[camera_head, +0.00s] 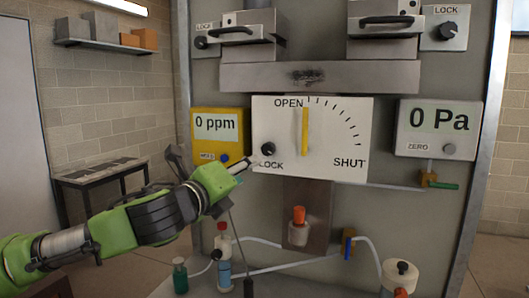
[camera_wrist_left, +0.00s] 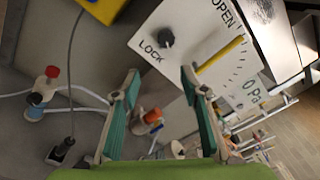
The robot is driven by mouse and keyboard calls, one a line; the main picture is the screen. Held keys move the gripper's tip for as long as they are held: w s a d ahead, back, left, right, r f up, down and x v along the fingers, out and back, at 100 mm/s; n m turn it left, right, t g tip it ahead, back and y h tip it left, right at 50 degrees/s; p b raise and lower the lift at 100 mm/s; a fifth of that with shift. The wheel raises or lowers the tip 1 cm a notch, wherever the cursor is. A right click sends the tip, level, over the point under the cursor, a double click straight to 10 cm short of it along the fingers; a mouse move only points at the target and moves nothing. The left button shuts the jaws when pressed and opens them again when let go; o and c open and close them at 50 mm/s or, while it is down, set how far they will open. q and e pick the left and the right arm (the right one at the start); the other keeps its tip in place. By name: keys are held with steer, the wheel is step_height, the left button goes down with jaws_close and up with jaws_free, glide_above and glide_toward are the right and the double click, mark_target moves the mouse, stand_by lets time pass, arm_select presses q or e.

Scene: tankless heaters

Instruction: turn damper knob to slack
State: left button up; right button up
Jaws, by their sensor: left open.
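The damper panel (camera_head: 335,120) is a white plate marked OPEN and SHUT along an arc of ticks; it also shows in the left wrist view (camera_wrist_left: 150,58). Its yellow lever (camera_head: 305,131) stands upright near OPEN. A small black knob (camera_head: 268,149) sits at the panel's lower left beside the word LOCK; it also shows in the left wrist view (camera_wrist_left: 166,38). My left gripper (camera_head: 210,160) is open and empty, at the panel's lower left. In the left wrist view, its fingers (camera_wrist_left: 160,73) are spread, with the knob beyond their tips. My right gripper is out of view.
A yellow 0 ppm box (camera_head: 217,122) is left of the panel, a 0 Pa gauge (camera_head: 436,112) right. Below are an orange-capped fitting (camera_head: 299,216), tubing and bottles (camera_head: 223,242). Two latched hoods with LOCK knobs are above. A table (camera_head: 95,172) stands at left.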

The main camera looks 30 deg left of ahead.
arm_select(q)
steer(key=r, duration=0.2)
steer(key=p, duration=0.6)
glide_toward(267, 151)
steer(key=shift+m, duration=0.3)
steer(key=w, duration=0.2)
steer(key=w+a, duration=0.1)
steer(key=w, duration=0.4)
steer(key=shift+w+a, duration=0.25)
steer(key=shift+w, duration=0.45)
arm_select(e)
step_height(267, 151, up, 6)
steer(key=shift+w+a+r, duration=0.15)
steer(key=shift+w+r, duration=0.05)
arm_select(q)
steer(key=shift+f, duration=0.1)
steer(key=c, duration=1.1)
